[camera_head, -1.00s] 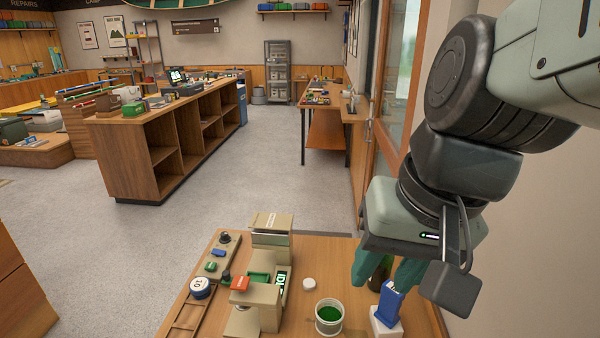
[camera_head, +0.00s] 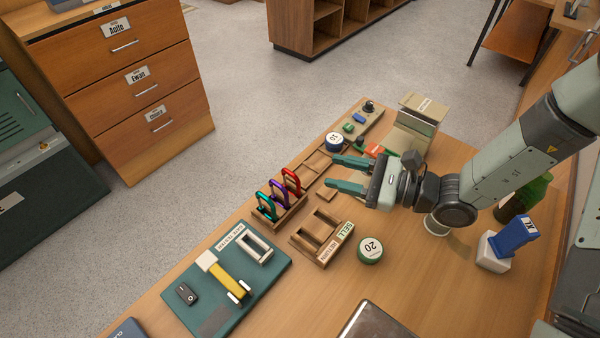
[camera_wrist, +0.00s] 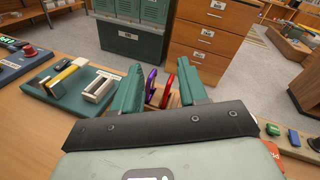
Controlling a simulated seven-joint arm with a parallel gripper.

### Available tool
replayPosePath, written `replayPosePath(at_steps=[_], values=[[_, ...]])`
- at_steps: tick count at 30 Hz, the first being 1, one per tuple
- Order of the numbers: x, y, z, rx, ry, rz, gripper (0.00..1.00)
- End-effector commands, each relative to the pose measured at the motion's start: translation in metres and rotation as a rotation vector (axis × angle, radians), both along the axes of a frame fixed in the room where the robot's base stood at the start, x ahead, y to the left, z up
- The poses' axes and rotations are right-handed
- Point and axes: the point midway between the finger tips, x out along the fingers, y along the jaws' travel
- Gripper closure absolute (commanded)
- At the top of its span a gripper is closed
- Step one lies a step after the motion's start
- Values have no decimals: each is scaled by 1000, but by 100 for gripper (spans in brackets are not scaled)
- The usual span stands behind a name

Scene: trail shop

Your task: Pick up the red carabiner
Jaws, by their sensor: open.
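The red carabiner (camera_head: 291,181) stands upright in a small wooden rack (camera_head: 283,217), at the right end of a row with a purple carabiner (camera_head: 279,196) and a teal carabiner (camera_head: 266,206). My gripper (camera_head: 332,172) is open and empty, its teal fingers pointing left towards the rack, a short way right of the red carabiner. In the wrist view, the red carabiner (camera_wrist: 169,91) and the purple one (camera_wrist: 151,84) show between the two fingers, beyond the gripper body. The teal one is not visible there, and the rack is mostly hidden.
An empty wooden holder (camera_head: 304,243) marked SELL and a green round 20 weight (camera_head: 370,250) stand in front of the gripper. A blue-and-white 10 disc (camera_head: 333,142) is just behind the fingers.

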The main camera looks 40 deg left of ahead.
Motion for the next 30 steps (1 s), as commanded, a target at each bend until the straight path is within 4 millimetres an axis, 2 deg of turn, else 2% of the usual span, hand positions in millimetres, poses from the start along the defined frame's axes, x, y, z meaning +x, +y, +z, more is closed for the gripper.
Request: replayPosePath(at_steps=[1, 3, 6, 10, 14, 21, 30], values=[[-2, 7, -19, 18, 75, -51, 57], [-1, 16, -41, 34, 154, -123, 57], [-2, 24, -67, 47, 245, -211, 57], [-4, 29, -89, 49, 316, -284, 57], [-5, 36, -96, 48, 338, -309, 57], [-5, 73, -97, 49, 337, -310, 57], [-4, 100, -101, 48, 336, -308, 57]])
